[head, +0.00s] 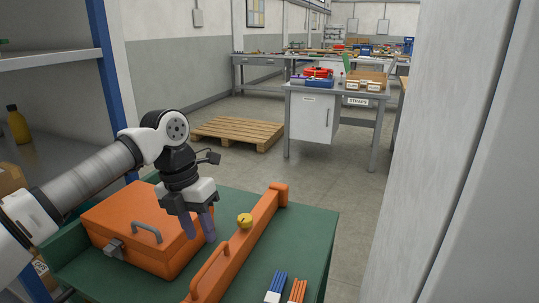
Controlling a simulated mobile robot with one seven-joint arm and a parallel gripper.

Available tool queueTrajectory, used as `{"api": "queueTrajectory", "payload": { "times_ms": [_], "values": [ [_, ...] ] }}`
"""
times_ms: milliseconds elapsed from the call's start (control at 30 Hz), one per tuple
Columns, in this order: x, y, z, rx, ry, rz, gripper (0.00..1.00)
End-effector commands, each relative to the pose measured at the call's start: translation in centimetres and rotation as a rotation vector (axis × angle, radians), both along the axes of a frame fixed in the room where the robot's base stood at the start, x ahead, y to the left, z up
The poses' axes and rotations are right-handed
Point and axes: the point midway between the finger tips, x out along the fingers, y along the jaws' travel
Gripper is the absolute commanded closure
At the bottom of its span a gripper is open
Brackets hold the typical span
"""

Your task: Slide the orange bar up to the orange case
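A gap of green tabletop lies between bar and case. My gripper (201,226) is above the case's right edge, fingers pointing down and apart, with nothing seen between them. Its fingers hide part of the case's right side.
A yellow round object (245,220) is on or beside the bar. Blue sticks (277,285) and orange sticks (298,290) lie right of the bar. The green table (312,230) is clear at the back right. A pale wall or panel (430,150) rises at right; shelving stands left.

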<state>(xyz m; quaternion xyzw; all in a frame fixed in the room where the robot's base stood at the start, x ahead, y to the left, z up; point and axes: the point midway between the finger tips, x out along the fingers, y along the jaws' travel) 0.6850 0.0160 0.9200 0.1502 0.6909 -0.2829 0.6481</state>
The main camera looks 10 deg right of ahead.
Motion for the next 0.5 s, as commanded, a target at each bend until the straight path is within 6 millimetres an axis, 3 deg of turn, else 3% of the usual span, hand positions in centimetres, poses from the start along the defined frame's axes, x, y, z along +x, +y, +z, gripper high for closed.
{"api": "queueTrajectory", "payload": {
  "times_ms": [367, 500],
  "values": [
    [0.9, 1.1, 7.6, -0.003, -0.003, -0.001, 0.66],
    [0.4, -1.7, 8.3, -0.113, -0.033, -0.063, 0.66]
  ]
}}
